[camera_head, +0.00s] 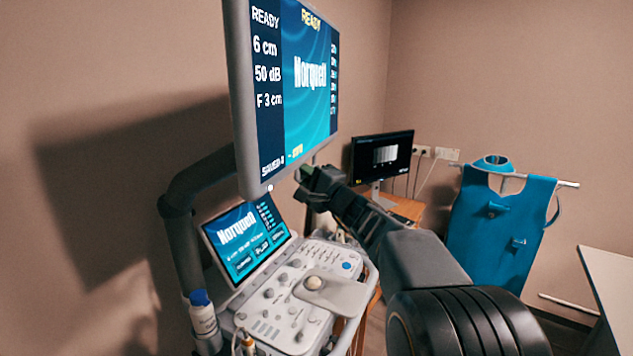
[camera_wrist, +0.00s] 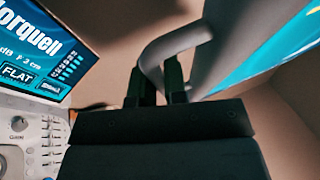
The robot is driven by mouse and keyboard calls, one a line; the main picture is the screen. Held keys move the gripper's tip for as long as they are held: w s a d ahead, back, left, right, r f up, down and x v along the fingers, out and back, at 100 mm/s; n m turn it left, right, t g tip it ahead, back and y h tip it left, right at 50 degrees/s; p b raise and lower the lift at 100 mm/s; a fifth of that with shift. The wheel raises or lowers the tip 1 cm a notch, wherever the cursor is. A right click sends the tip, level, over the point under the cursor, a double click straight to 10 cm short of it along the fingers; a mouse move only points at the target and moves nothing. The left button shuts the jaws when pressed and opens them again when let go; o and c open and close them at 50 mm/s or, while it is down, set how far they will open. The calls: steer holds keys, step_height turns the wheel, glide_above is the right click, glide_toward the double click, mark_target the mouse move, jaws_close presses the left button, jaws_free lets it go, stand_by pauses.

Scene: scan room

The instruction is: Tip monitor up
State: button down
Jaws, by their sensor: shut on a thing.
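The large monitor (camera_head: 292,85) hangs on its arm above the ultrasound console and shows a lit blue screen with "READY" and "Norquell". In the wrist view, part of its lit screen (camera_wrist: 292,42) is at the upper right. A pale grey handle (camera_wrist: 180,38) curves out from the monitor's edge. My gripper (camera_wrist: 158,82) is shut on this handle, with dark fingers on either side of its end. In the head view my gripper (camera_head: 312,177) is at the monitor's lower edge, and it mostly hides the handle there.
Below is the console (camera_head: 290,300) with knobs and a lit touch panel (camera_head: 245,240). A white bottle with a blue cap (camera_head: 203,318) stands at its left. A smaller desk monitor (camera_head: 381,155) and a blue apron (camera_head: 500,230) are behind. A pale table (camera_head: 610,285) is at right.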

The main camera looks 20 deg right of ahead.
steer(key=shift+a, duration=0.1)
steer(key=c, duration=1.5)
jaws_free()
steer(key=shift+a, duration=0.15)
steer(key=shift+o, duration=0.2)
steer(key=shift+d, duration=0.2)
steer(key=shift+s+d+f, duration=0.1)
steer(key=shift+s+f, duration=0.05)
steer(key=shift+s, duration=0.05)
steer(key=b+v, duration=0.5)
steer(key=v, duration=0.8)
steer(key=shift+s, duration=0.1)
